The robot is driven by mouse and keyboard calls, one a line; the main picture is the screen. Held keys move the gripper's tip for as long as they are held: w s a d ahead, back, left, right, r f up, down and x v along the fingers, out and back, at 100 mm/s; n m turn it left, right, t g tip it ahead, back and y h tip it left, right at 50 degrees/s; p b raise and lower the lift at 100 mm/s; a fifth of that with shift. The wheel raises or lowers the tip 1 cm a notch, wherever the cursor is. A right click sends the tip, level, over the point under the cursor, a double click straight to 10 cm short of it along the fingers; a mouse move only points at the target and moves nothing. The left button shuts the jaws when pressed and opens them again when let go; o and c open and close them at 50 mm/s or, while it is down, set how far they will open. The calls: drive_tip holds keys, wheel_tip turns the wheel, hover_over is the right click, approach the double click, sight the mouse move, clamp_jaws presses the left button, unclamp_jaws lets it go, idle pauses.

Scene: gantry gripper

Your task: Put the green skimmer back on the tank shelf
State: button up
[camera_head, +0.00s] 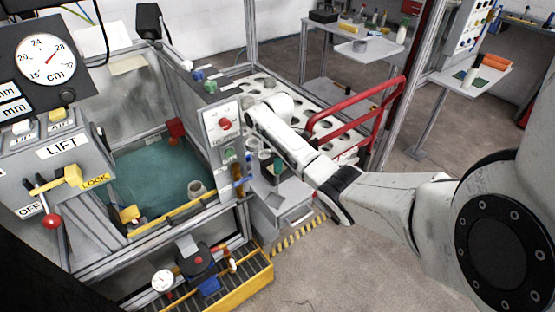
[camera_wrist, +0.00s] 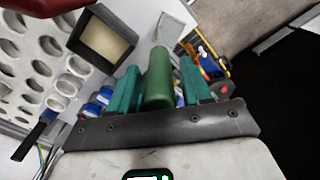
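The green skimmer's handle (camera_wrist: 159,80) stands between the two teal fingers of my gripper (camera_wrist: 160,88) in the wrist view. A thin pale shaft runs from its far end toward a grey, see-through flat piece (camera_wrist: 174,32). The left finger lies close against the handle; a narrow gap seems to show at the right finger, so I cannot tell whether the grip is closed. In the head view my gripper (camera_head: 270,166) points down beside the tank's right side, partly hidden by my arm. The tank (camera_head: 155,180) holds green water. I cannot make out the tank shelf clearly.
A white rack with round holes (camera_wrist: 28,68) and a dark square box (camera_wrist: 101,42) lie left of my fingers. The yellow-edged tray (camera_head: 235,285) lies below the tank. The floor at right is open.

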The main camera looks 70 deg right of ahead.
drive_tip(key=shift+o, duration=0.4)
drive_tip(key=shift+r, duration=0.15)
wheel_tip(320, 180, up, 12)
drive_tip(key=shift+f, duration=0.1)
drive_tip(key=w+a+f+m, duration=0.1)
drive_tip(key=a+f, duration=0.3)
drive_tip(key=a, duration=0.5)
drive_tip(key=w+a+f+t+y, duration=0.1)
drive_tip(key=a+f, duration=0.2)
drive_tip(key=a, duration=0.5)
drive_tip(key=w+a+f+m, duration=0.1)
drive_tip(key=a+f, duration=0.3)
drive_tip(key=a, duration=0.5)
drive_tip(key=s+a+f+m, duration=0.2)
drive_tip(key=s+a+f, duration=0.1)
drive_tip(key=s+a, duration=0.65)
drive_tip(key=s+a+r+m+h, duration=0.1)
drive_tip(key=s+a, duration=0.1)
drive_tip(key=s, duration=0.8)
drive_tip(key=shift+s+m, duration=0.3)
drive_tip(key=shift+s, duration=0.1)
